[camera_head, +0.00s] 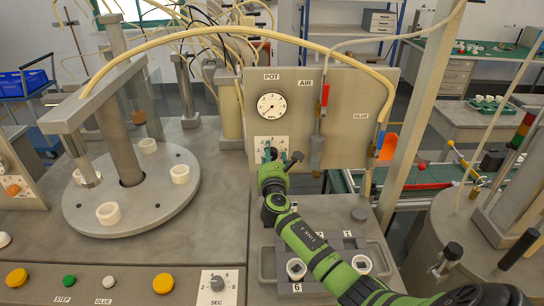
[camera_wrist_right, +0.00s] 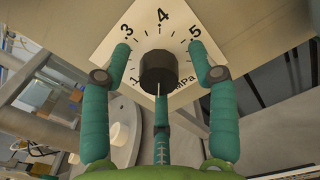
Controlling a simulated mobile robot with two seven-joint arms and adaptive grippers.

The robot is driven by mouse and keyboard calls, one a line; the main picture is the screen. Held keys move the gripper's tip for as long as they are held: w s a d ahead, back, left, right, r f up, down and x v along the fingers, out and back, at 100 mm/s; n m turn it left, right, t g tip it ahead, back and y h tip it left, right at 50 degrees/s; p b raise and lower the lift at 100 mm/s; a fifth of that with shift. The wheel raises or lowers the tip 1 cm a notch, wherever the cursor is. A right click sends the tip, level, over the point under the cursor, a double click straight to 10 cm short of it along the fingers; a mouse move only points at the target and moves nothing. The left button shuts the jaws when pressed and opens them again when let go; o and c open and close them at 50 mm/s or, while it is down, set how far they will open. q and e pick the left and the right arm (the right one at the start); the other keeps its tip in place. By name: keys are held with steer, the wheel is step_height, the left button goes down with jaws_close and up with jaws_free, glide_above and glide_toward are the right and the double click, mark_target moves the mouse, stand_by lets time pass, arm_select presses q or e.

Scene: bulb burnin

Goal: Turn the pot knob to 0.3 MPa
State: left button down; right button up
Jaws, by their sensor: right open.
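The pot knob (camera_wrist_right: 158,72) is black and round, on a white dial plate (camera_wrist_right: 145,28) numbered .3, .4 and .5, with MPa at lower right. A thin pale line shows at the knob's lower edge; I cannot tell its exact setting. My right gripper (camera_wrist_right: 160,60) is open, with green fingers left and right of the knob, apparently clear of it, and a third below. In the head view the right gripper (camera_head: 279,158) is at the dial plate (camera_head: 260,142), hiding most of the knob. The POT gauge (camera_head: 272,106) is above; its reading is too small to tell. My left gripper is out of view.
The upright grey panel (camera_head: 345,110) carries an AIR line with a red fitting (camera_head: 325,95) and a GLUE fitting (camera_head: 380,142) right of the gripper. A round turntable (camera_head: 85,215) with white cups stands left. A tray with handles (camera_head: 265,262) lies below my right arm.

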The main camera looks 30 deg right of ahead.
steer(key=c, duration=1.1)
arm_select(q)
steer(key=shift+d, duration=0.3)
arm_select(e)
steer(key=shift+c, duration=0.2)
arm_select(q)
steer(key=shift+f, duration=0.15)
